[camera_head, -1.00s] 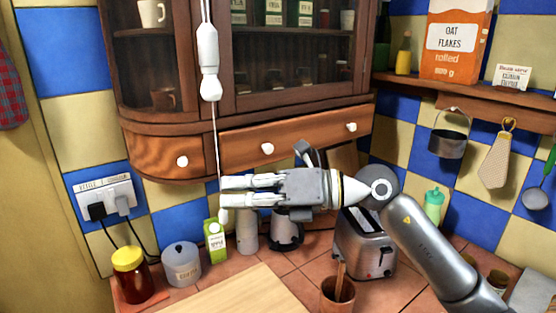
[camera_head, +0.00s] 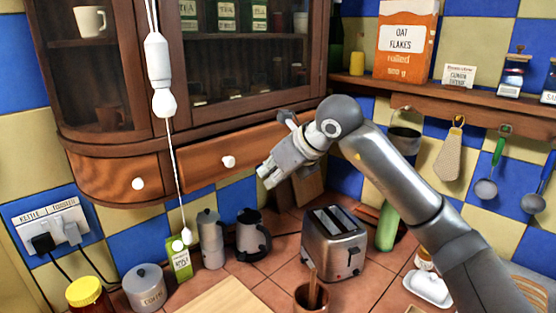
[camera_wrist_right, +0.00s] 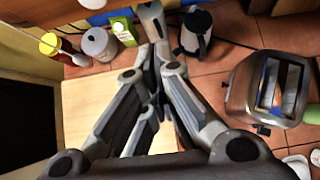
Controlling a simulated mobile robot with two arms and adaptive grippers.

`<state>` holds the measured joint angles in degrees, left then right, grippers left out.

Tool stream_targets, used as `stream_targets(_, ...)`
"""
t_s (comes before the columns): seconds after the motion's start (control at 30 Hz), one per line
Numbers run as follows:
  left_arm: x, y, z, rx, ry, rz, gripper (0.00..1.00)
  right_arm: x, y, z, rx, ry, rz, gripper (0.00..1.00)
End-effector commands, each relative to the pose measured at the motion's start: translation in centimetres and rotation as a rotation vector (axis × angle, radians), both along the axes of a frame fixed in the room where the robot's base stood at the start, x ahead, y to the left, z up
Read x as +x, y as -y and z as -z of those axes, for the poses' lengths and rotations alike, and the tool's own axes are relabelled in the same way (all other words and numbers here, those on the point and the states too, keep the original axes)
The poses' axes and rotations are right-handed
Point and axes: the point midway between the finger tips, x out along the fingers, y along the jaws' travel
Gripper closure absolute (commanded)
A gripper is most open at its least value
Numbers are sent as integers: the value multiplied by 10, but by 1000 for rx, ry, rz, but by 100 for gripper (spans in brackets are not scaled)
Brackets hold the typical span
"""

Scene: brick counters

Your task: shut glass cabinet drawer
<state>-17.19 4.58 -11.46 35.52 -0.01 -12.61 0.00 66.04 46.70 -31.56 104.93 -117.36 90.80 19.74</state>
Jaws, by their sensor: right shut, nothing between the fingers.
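The glass cabinet (camera_head: 128,140) hangs on the wall, with a small curved drawer (camera_head: 105,180) at its left and a wide wooden drawer (camera_head: 200,170) beside it. Each has a white knob showing. I cannot tell for sure how far the wide drawer stands out. My right gripper (camera_head: 266,178) is shut and empty, in front of the wide drawer's lower edge, right of its visible knob (camera_head: 228,162). The gripper and arm hide the drawer's right part. In the wrist view the closed fingers (camera_wrist_right: 150,45) point over the counter. My left gripper is out of view.
A white pull cord (camera_head: 162,92) hangs in front of the cabinet. Below stand a green carton (camera_head: 179,261), a grey canister (camera_head: 145,287), a dark kettle (camera_head: 250,236) and a toaster (camera_head: 334,243). A shelf (camera_head: 470,92) with hanging utensils is at right.

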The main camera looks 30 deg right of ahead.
Motion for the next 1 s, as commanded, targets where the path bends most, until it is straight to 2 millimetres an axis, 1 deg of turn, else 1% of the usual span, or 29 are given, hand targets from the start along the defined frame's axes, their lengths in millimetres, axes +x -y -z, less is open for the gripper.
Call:
stream_targets(0.03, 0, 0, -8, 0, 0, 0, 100, 7, -4, 6, 1, -7, -2, 100)
stream_targets(0.17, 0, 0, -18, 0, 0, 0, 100, 25, -10, 25, 2, -6, -2, 100)
stream_targets(0.23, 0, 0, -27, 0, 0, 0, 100, 37, -14, 20, 3, -1, -3, 100)
stream_targets(0.4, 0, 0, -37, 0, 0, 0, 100, 54, -20, 23, 3, -1, -3, 100)
stream_targets(0.6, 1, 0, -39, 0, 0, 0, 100, 62, -22, 26, 1, 0, -2, 100)
stream_targets(0.9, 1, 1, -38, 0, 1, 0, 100, 62, -22, 26, 1, 1, -2, 100)
stream_targets(1.0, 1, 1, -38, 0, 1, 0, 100, 69, -25, 26, 2, -1, -2, 100)
